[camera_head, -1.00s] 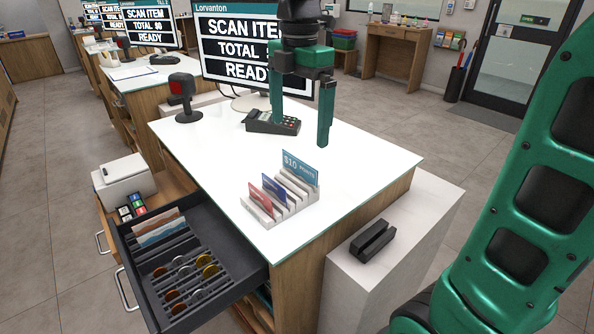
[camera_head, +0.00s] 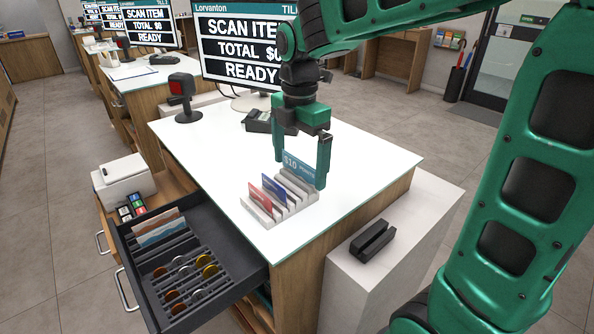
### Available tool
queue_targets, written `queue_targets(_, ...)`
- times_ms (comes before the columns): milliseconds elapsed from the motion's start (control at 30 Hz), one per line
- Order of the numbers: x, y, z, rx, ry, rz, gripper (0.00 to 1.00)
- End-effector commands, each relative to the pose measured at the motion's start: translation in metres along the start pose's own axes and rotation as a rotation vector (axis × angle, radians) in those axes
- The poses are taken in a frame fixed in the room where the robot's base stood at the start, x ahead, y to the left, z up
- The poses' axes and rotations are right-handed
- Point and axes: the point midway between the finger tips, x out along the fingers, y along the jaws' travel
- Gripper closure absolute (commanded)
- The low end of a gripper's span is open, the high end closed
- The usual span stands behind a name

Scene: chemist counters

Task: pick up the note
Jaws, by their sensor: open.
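Paper notes (camera_head: 160,235), tan and pale blue, stand in the back slots of the open cash drawer (camera_head: 250,268) at the lower left. A teal card marked "$10 points" (camera_head: 297,167) stands in the white slotted rack (camera_head: 278,206) on the counter. My gripper (camera_head: 301,173) is open, pointing down over the rack. In this view its fingers lie to either side of the teal card, and I cannot tell whether they touch it. The right finger hides the card's right edge. My gripper is well away from the drawer notes.
A red card (camera_head: 260,197) and a blue card (camera_head: 272,188) also stand in the rack. Coins fill the drawer's front slots. A scanner (camera_head: 183,95), payment terminal (camera_head: 257,121) and monitor (camera_head: 240,50) stand behind. The counter's left part is clear.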

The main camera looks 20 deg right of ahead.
Motion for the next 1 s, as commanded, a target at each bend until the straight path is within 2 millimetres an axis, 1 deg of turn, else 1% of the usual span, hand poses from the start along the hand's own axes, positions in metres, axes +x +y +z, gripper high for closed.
queue_targets(167, 0.0, 0.0, 0.0, 0.0, 0.0, 0.0, 0.0)
queue_targets(200, 0.0, 0.0, 0.0, 0.0, 0.0, 0.0, 0.1)
queue_targets(267, 0.0, 0.0, 0.0, 0.0, 0.0, 0.0, 0.24)
queue_targets(300, 0.0, 0.0, 0.0, 0.0, 0.0, 0.0, 0.28)
queue_targets(633, -0.001, 0.0, 0.0, 0.0, 0.0, 0.0, 0.28)
queue_targets(767, -0.004, 0.0, 0.0, 0.0, 0.0, 0.0, 0.28)
queue_targets(867, -0.012, 0.0, 0.0, 0.0, 0.0, 0.002, 0.28)
queue_targets(967, -0.026, 0.001, 0.0, 0.0, 0.0, 0.003, 0.28)
queue_targets(1000, -0.033, 0.001, 0.0, 0.0, -0.001, 0.003, 0.28)
